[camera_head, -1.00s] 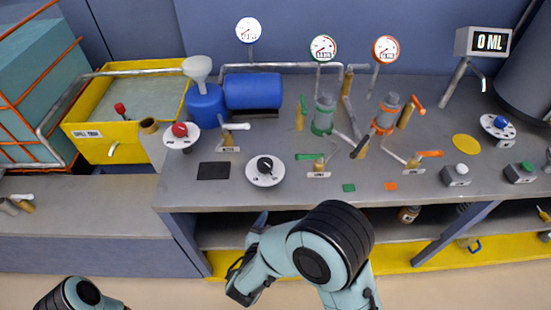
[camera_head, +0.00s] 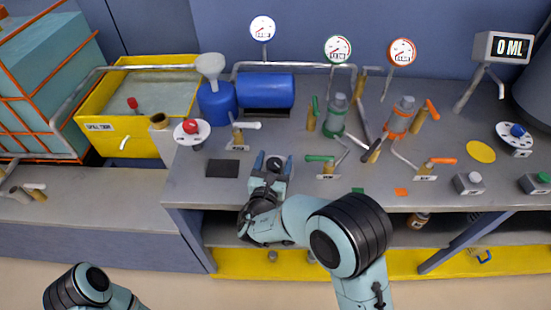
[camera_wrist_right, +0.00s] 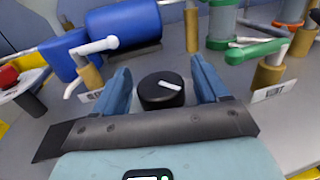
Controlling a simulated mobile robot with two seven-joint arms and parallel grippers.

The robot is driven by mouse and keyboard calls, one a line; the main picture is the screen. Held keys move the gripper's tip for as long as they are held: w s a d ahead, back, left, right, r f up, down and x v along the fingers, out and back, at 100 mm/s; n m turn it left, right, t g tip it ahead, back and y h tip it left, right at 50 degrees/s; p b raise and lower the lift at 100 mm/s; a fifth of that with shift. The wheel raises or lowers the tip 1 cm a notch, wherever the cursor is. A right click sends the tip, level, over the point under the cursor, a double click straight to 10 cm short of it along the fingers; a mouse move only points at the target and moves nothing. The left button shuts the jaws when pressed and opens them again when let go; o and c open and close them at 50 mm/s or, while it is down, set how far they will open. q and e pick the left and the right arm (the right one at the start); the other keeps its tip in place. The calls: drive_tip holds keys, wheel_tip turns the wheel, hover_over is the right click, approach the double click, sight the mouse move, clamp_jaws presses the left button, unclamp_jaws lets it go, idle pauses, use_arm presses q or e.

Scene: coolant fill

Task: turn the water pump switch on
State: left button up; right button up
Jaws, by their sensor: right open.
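The switch is a black round knob with a white pointer line (camera_wrist_right: 161,91); it stands on the grey bench. In the head view the knob (camera_head: 274,163) shows at the far end of my right gripper (camera_head: 269,165), which hides most of its white dial. In the right wrist view my right gripper (camera_wrist_right: 163,92) is open, with one blue finger on each side of the knob. I cannot tell whether the fingers touch it. The pointer line lies nearly level, slanting slightly down to the right. My left gripper is out of view; only part of my left arm shows at the lower left.
A white-handled valve (camera_head: 240,128) stands behind and left of the knob, and a green-handled valve (camera_head: 325,162) to its right. A blue pump (camera_head: 266,91) lies behind. A red knob (camera_head: 190,126) and a black pad (camera_head: 222,168) are to the left.

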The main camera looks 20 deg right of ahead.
drive_tip(key=shift+w+d, duration=0.25)
drive_tip(key=shift+w, duration=0.2)
drive_tip(key=c, duration=1)
